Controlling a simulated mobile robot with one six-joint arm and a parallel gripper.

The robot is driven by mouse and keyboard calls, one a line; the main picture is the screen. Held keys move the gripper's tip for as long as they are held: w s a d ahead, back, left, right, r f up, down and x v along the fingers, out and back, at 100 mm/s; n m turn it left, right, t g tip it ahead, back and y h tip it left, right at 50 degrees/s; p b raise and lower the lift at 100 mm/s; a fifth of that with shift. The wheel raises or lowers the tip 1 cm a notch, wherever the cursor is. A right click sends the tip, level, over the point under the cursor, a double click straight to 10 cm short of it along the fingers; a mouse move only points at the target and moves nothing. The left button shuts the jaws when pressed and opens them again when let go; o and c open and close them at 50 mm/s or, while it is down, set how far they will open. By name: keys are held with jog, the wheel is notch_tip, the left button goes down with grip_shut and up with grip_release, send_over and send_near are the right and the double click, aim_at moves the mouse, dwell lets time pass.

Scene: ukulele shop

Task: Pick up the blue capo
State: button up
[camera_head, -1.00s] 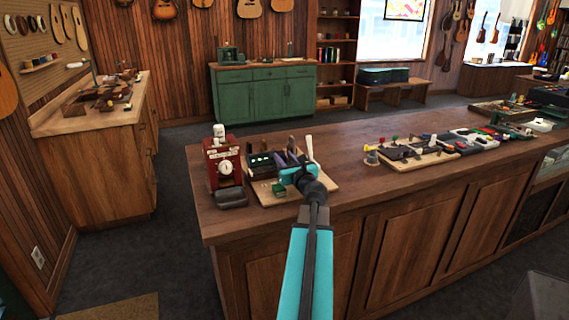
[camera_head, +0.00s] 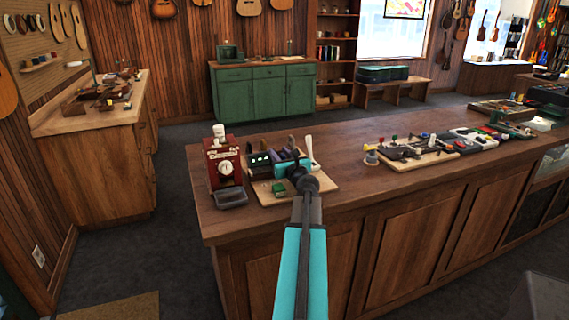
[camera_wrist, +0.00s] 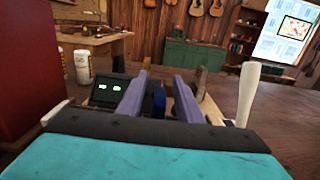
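The blue capo (camera_wrist: 158,98) stands upright in the wrist view, in the gap between my two purple fingers. It is partly hidden by the dark front edge of my gripper. My gripper (camera_wrist: 160,88) is open, with one finger on each side of the capo. I cannot tell whether either finger touches it. In the head view my gripper (camera_head: 286,156) is low over the wooden board (camera_head: 322,185) on the counter. I cannot make out the blue capo there, where my gripper covers that area.
A dark box with a lit green display (camera_wrist: 108,91) stands left of the fingers. A white upright handle (camera_wrist: 247,92) stands to the right. A red device with a dial (camera_head: 222,165) is left of the board. Bare counter (camera_head: 345,155) lies to the right.

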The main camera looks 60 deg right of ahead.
grip_shut()
jog(key=shift+r, duration=0.15)
jog(key=shift+r, duration=1.25)
jog(key=s+a+r+b, duration=0.1)
jog(key=s+a+b, duration=0.1)
jog(key=s+a, duration=0.5)
jog(key=shift+a+r+b, duration=0.25)
jog(key=shift+a+b, duration=0.1)
jog(key=shift+a, duration=0.2)
jog(key=shift+s+b, duration=0.1)
jog(key=shift+b, duration=0.35)
